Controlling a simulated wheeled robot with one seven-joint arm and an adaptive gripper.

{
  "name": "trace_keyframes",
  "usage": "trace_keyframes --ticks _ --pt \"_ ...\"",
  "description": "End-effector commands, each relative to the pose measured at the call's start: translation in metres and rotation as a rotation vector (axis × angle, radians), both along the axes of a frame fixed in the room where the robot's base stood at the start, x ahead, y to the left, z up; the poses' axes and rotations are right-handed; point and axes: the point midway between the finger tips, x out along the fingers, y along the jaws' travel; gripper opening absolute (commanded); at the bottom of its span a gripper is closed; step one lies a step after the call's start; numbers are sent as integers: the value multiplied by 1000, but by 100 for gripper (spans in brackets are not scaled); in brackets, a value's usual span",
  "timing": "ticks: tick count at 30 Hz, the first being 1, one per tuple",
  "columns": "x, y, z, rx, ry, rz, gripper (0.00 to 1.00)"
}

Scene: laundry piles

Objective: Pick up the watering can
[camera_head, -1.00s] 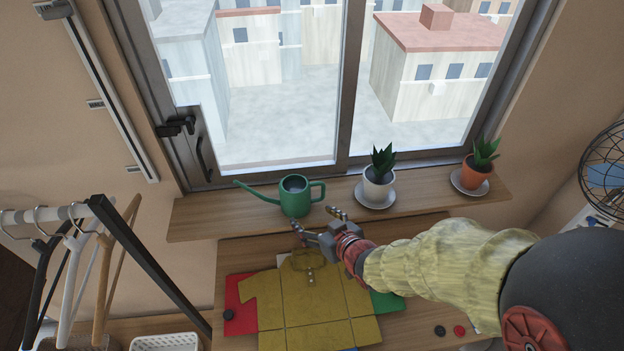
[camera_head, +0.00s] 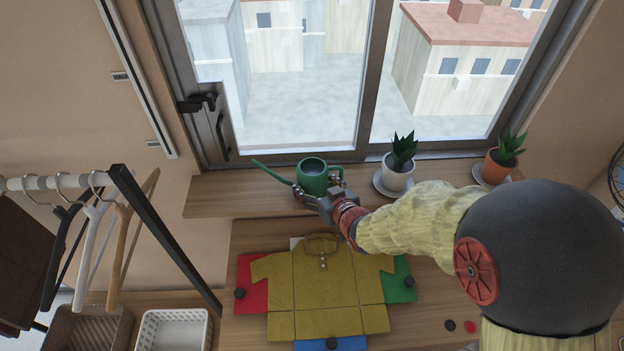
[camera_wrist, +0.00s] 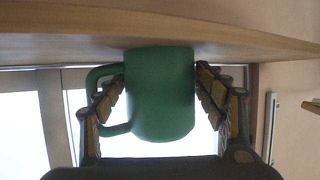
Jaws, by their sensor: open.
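The green watering can (camera_head: 312,178) stands on the wooden windowsill, its spout pointing left. My gripper (camera_head: 318,194) is at the can, its fingers on either side of the lower body. In the wrist view the can (camera_wrist: 160,95) fills the middle, upside down in the picture, with its handle at the left. My gripper (camera_wrist: 163,100) is open around the can's body there; the left finger overlaps the handle area. I cannot tell whether either finger touches the can.
A white potted plant (camera_head: 397,175) and a terracotta potted plant (camera_head: 497,168) stand on the windowsill (camera_head: 235,195) to the right. A yellow shirt (camera_head: 325,285) lies on a colored folding board below. A clothes rack with hangers (camera_head: 95,215) and baskets (camera_head: 172,330) are at left.

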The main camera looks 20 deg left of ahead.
Motion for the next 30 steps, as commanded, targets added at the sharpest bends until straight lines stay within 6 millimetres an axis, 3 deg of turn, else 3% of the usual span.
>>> trace_keyframes --ticks 6,30 --pt "0 0 1 0 0 0 69" --pt "1 0 2 2 -2 0 27"
